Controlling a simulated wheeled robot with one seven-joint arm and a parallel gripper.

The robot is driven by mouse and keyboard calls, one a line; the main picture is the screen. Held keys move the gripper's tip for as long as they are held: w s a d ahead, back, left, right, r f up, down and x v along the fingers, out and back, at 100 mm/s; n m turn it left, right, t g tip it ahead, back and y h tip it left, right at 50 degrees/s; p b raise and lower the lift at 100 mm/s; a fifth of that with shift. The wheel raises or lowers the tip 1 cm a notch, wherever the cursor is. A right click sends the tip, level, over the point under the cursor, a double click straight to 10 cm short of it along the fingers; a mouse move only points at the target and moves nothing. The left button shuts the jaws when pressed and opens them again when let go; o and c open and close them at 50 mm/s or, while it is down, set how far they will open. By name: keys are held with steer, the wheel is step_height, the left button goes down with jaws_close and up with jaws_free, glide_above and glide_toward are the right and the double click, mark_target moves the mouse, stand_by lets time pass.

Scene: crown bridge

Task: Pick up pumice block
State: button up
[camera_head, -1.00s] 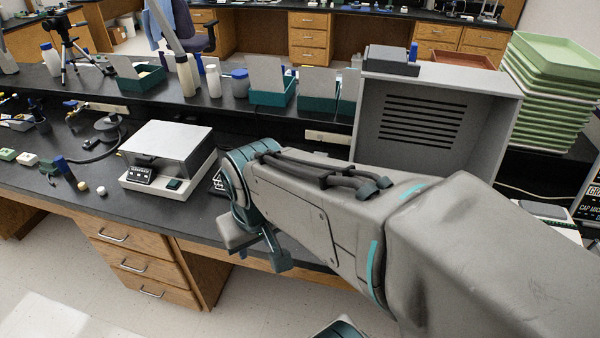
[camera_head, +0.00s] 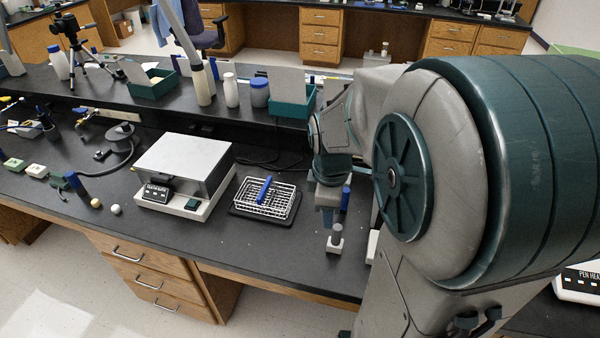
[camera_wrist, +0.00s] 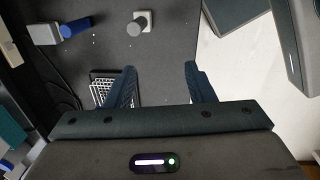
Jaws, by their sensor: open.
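I cannot tell for sure which thing is the pumice block. One candidate is a pale block (camera_head: 334,246) with a grey cylinder (camera_head: 337,231) on it, on the black bench below my gripper; the pale block also shows at the top of the wrist view (camera_wrist: 147,15). Another is a grey block (camera_wrist: 44,34) with a blue cylinder (camera_wrist: 75,28) beside it, at upper left in the wrist view. My gripper (camera_wrist: 160,70) is open, with nothing between its fingers. The head view shows it over the bench, partly hidden by my arm.
A white wire rack (camera_head: 277,207) with a blue handle stands left of the gripper, beside a grey-topped instrument (camera_head: 185,160). Small round pieces (camera_head: 115,209) and little blocks (camera_head: 37,170) lie farther left. The bench's front edge is close. Bare bench lies around the pale block.

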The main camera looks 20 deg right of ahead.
mark_target(338, 227)
steer(key=w+d+f+n+p, duration=0.25)
steer(key=w+d+n, duration=0.2)
steer(key=n, duration=0.35)
steer(key=shift+g+y, duration=0.4)
steer(key=f, duration=0.3)
steer(key=f+b, duration=0.1)
steer(key=f, duration=0.2)
steer(key=s+d+f, duration=0.1)
steer(key=f, duration=0.2)
steer(key=shift+f, duration=0.1)
steer(key=shift+w+a+f, duration=0.1)
steer(key=shift+w+f, duration=0.1)
steer(key=shift+f, duration=1.15)
steer(key=shift+w+a+f, duration=0.1)
steer(key=shift+w+f, duration=0.05)
steer(key=shift+f, duration=1.2)
steer(key=shift+c, duration=0.3)
steer(key=c, duration=1)
